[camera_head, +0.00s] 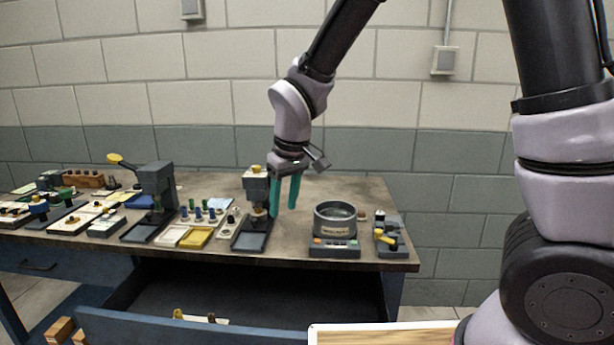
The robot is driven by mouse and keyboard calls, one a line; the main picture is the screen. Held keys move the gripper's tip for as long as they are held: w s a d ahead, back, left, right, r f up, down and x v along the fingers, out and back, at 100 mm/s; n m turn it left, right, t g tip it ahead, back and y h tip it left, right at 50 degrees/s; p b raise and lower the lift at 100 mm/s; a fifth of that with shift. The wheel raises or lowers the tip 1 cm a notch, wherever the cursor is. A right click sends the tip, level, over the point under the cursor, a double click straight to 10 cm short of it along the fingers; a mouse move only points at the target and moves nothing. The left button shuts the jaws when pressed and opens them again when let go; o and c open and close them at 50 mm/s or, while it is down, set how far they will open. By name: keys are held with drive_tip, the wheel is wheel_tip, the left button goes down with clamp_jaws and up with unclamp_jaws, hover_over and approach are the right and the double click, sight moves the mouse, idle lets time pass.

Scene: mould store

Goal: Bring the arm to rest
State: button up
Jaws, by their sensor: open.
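My gripper (284,198) has two teal fingers pointing down with a gap between them. It hangs over the workbench (375,195), with nothing between the fingers. In the picture it is just right of a small dark press (257,190) with a yellow top and left of a round metal pot on a dark base (335,222). My arm reaches in from the upper right and bends down at the wrist. I cannot tell the exact height of the fingertips above the bench.
A larger press with a yellow lever (157,185) stands at left, near a yellow tray (197,238). A small device with yellow parts (388,238) is near the right edge. An open drawer (200,330) juts out in front. A light wooden board (385,335) shows at the bottom.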

drive_tip(key=s+d+r+m+t+y, duration=0.15)
drive_tip(key=d+r+m, duration=0.25)
drive_tip(key=d+r, duration=0.65)
drive_tip(key=d+r+m+t+h, duration=0.15)
drive_tip(key=d+r+m, duration=0.45)
drive_tip(key=d, duration=0.7)
drive_tip(key=s+d+r+m+t, duration=0.2)
drive_tip(key=s+d+r, duration=0.2)
drive_tip(key=s+d, duration=0.2)
drive_tip(key=shift+d+m, duration=0.25)
drive_tip(key=shift+m, duration=0.05)
